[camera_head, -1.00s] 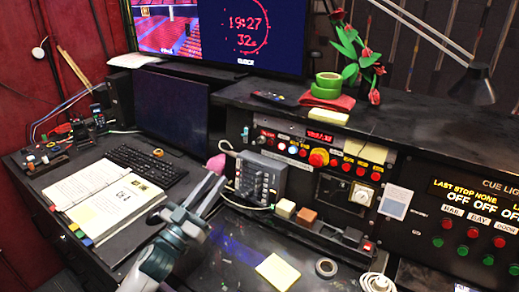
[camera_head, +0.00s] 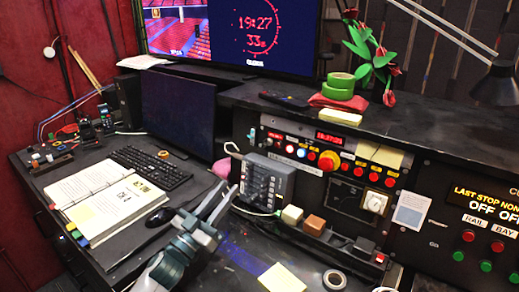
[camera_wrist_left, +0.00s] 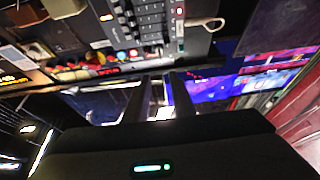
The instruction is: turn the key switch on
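The control panel (camera_head: 262,160) stands at the back of the desk, with a row of lit buttons, a red knob on a yellow base (camera_head: 328,161) and a round white-faced dial (camera_head: 375,203). I cannot make out for sure which part is the key switch. My left gripper (camera_head: 222,198) is in front of the panel, left of the grey slider box (camera_head: 265,184) and apart from it. Its two fingers are spread with nothing between them. In the left wrist view the fingers (camera_wrist_left: 160,98) also show a gap. My right gripper is not in view.
An open binder (camera_head: 110,205), a keyboard (camera_head: 150,168) and a dark mouse (camera_head: 160,216) lie on the left of the desk. Wooden blocks (camera_head: 314,225) and a tape roll (camera_head: 335,280) sit to the right of the gripper. A cue light panel (camera_head: 470,225) stands at the far right.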

